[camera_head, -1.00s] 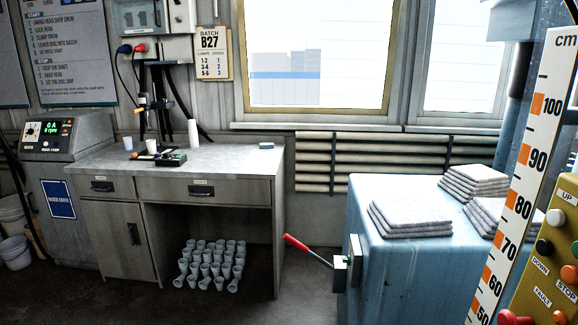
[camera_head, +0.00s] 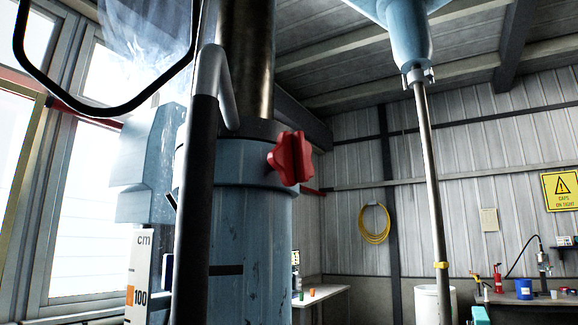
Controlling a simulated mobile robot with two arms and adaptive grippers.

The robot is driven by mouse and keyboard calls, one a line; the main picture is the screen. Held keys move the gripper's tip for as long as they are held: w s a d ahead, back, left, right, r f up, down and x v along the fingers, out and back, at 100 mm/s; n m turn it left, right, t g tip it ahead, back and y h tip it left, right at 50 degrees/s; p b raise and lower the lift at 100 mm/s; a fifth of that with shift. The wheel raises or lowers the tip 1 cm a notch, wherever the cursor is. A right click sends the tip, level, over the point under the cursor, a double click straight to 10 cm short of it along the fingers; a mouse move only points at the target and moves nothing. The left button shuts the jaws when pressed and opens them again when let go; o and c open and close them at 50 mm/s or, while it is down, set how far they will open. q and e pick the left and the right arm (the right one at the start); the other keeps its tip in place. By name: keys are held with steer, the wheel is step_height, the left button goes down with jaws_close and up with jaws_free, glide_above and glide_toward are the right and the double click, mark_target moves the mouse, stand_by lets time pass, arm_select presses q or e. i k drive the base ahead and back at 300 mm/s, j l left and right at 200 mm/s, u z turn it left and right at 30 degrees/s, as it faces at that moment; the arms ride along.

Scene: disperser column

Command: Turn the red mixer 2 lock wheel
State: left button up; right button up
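A red lobed lock wheel (camera_head: 291,158) sits on the right side of the collar of a blue column (camera_head: 250,240). It is in the middle of the head view, and nothing touches it. No mixer number can be read on the wheel or column.
A dark upright bar (camera_head: 196,200) with a grey bent handle stands in front of the column. A steel shaft (camera_head: 430,170) hangs from a blue head (camera_head: 405,35) at right. A scale (camera_head: 138,285) is at lower left. A workbench (camera_head: 530,303) stands far right.

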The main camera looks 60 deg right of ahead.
mark_target(291, 157)
steer(key=z, duration=2)
